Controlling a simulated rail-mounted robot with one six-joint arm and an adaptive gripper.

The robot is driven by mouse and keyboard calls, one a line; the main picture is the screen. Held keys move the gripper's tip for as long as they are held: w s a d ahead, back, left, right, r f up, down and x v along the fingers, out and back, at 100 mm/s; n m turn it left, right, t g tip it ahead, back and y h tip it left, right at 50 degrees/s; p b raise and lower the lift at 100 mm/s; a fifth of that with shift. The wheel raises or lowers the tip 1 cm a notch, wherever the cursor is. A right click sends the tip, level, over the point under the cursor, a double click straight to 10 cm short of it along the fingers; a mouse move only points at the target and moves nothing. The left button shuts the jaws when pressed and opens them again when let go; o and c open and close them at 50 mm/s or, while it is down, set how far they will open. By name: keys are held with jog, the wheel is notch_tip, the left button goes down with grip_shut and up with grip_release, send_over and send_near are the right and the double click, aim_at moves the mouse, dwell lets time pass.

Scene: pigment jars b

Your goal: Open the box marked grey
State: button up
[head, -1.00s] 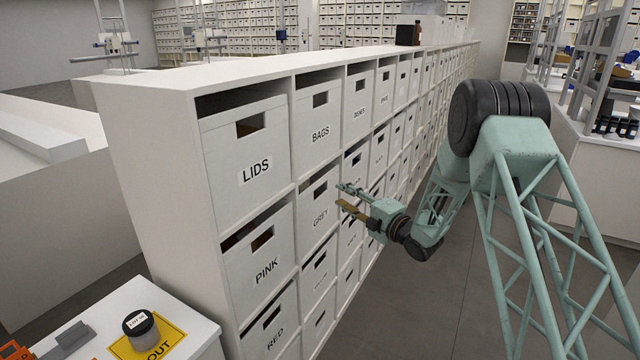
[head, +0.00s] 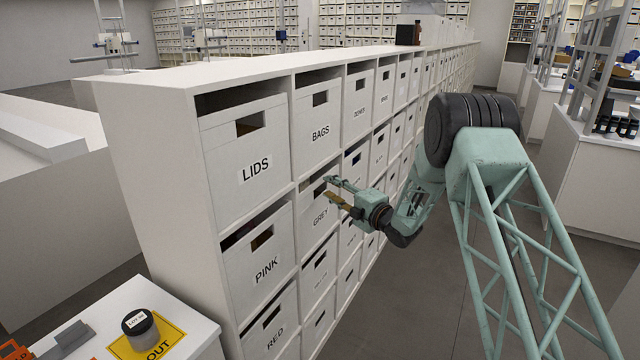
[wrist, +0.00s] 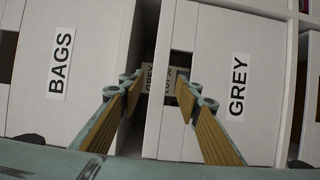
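The white box marked GREY (head: 314,238) sits in the second row of the shelf, below BAGS and right of PINK. It is in its compartment, and its front also shows in the wrist view (wrist: 215,65). My gripper (head: 329,187) is open at the box's upper front. In the wrist view my gripper (wrist: 155,88) has one finger over the dark gap above the box and the other over the hand hole, with the strip of front wall between them. Contact cannot be told. A small label reading GREY (wrist: 150,78) shows inside, partly hidden.
The BAGS box (head: 318,130) is just above, and the PINK box (head: 258,262) is to the left. A lidded jar (head: 141,330) stands on a yellow OUT mat (head: 173,336) on the low white counter. The aisle floor (head: 410,310) right of the shelf is clear.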

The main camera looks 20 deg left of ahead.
aim_at(321, 182)
jog(key=shift+x, duration=3.3)
grip_shut()
